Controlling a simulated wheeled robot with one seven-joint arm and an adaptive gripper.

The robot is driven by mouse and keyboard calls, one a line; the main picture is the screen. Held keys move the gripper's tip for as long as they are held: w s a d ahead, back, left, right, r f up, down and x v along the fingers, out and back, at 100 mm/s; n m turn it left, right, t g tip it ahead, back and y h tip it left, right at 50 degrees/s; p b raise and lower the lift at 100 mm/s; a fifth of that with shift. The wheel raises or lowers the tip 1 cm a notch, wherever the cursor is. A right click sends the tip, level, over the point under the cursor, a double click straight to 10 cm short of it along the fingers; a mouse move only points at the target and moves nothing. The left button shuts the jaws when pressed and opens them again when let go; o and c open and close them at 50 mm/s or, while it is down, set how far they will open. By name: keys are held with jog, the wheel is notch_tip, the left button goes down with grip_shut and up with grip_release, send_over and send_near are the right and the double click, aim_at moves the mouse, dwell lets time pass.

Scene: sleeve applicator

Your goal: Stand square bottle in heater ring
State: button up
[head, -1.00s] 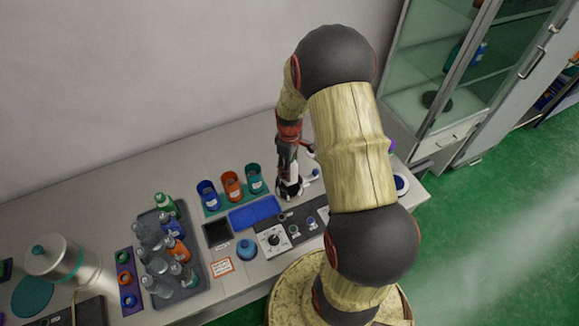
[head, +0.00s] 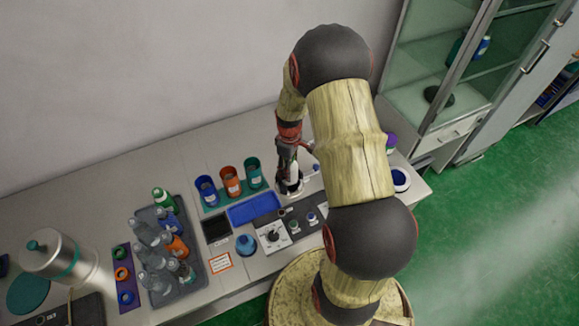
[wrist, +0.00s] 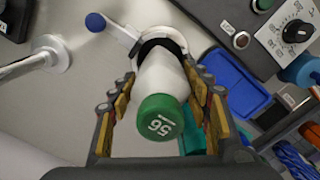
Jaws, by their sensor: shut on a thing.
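A white bottle (wrist: 165,72) with a green cap (wrist: 160,117) marked with a number stands between my fingers in the wrist view. My gripper (wrist: 162,88) is shut on its sides. The bottle's far end overlaps the dark opening of a white ring (wrist: 165,31), which looks like the heater ring. I cannot tell whether the bottle's base is inside the ring or just above it. In the head view my gripper (head: 290,177) is at the back of the bench, with part of the white bottle (head: 293,186) showing below it. The ring is mostly hidden there.
A lever with a blue knob (wrist: 95,22) sits beside the ring. A control panel with a dial (head: 273,236) and a blue tray (head: 254,209) lie nearby. Blue, orange and teal cups (head: 230,181) stand left of my gripper. A rack of bottles (head: 196,266) is farther left.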

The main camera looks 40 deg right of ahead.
jog(key=shift+f+b, duration=0.85)
jog(key=shift+f, duration=0.7)
jog(key=o, duration=1.4)
jog(key=shift+r, duration=0.1)
jog(key=o, duration=0.4)
jog(key=shift+o, duration=1)
jog(key=shift+r+p, duration=3)
jog(key=shift+r, duration=1.5)
